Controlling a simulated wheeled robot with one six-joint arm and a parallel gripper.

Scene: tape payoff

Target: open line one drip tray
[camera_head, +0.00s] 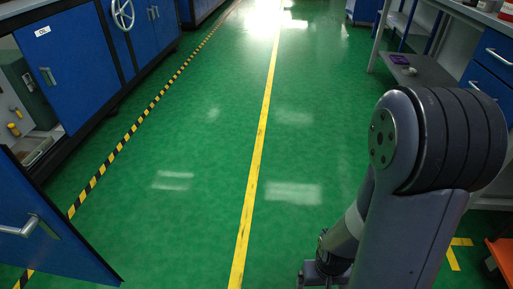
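A low grey, tray-like thing (38,150) sits at the bottom of an open bay in the blue machine at left; it may be the drip tray, but I cannot tell. Its near side is cut off behind the open blue door (50,235), which has a silver handle and stands out over the floor at lower left. My gripper (320,276) is at the bottom edge, right of the yellow floor line and far from the bay. Only part of it shows, so I cannot tell whether it is open or shut.
The blue machine (85,75) with a handwheel (122,13) runs along the left, edged by black-yellow floor tape (135,125). The green floor is clear in the middle. A grey bench (425,70) and blue drawers (487,85) stand at right. An orange item (500,258) is at lower right.

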